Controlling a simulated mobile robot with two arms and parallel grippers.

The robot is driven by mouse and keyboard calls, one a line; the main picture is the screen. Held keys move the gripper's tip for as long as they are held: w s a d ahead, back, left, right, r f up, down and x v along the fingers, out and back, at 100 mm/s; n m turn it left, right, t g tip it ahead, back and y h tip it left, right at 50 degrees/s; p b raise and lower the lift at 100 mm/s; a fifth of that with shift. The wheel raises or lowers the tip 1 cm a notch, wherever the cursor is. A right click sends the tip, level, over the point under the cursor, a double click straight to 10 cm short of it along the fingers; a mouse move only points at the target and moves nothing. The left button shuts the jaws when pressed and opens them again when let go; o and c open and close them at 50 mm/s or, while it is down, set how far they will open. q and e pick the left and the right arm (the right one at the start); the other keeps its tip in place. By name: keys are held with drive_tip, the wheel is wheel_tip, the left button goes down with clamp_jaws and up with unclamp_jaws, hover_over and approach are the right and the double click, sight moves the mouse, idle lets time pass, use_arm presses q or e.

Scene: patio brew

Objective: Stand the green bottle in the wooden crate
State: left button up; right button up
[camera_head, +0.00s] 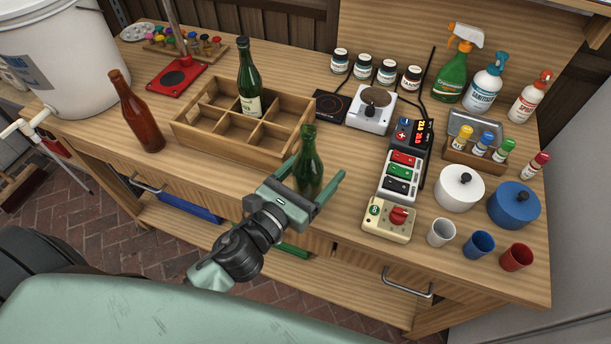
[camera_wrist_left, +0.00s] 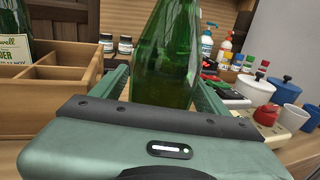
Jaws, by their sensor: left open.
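A green bottle (camera_head: 308,168) stands upright on the bench, just in front of the right end of the wooden crate (camera_head: 196,135). My left gripper (camera_head: 318,171) is open, with one finger on each side of this bottle. In the left wrist view the bottle (camera_wrist_left: 168,55) rises between the fingers; I cannot tell whether either finger touches it. The crate has several compartments. Another green bottle (camera_head: 249,80), with a pale label, stands in a back compartment. The crate also shows at the left of the left wrist view (camera_wrist_left: 60,72). My right gripper is not in view.
A brown bottle (camera_head: 137,115) stands left of the crate. Right of the gripper are a control box with a red knob (camera_head: 389,219), a switch panel (camera_head: 401,173) and a scale (camera_head: 371,110). Pots and cups fill the bench's right end. Bare wood lies in front of the crate.

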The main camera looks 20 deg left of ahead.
sight(299, 190)
use_arm(q)
drive_tip(key=b+v, duration=0.5)
drive_tip(key=v, duration=0.5)
drive_tip(key=shift+s+a+f, duration=0.1)
drive_tip(key=shift+s+f, duration=0.1)
drive_tip(key=shift+s+a+r+b, duration=0.1)
drive_tip(key=shift+s+r+b, duration=0.05)
drive_tip(key=shift+s+b, duration=0.2)
drive_tip(key=shift+s+a+r+b, duration=0.15)
drive_tip(key=shift+s+b, duration=0.05)
drive_tip(key=shift+s, duration=0.2)
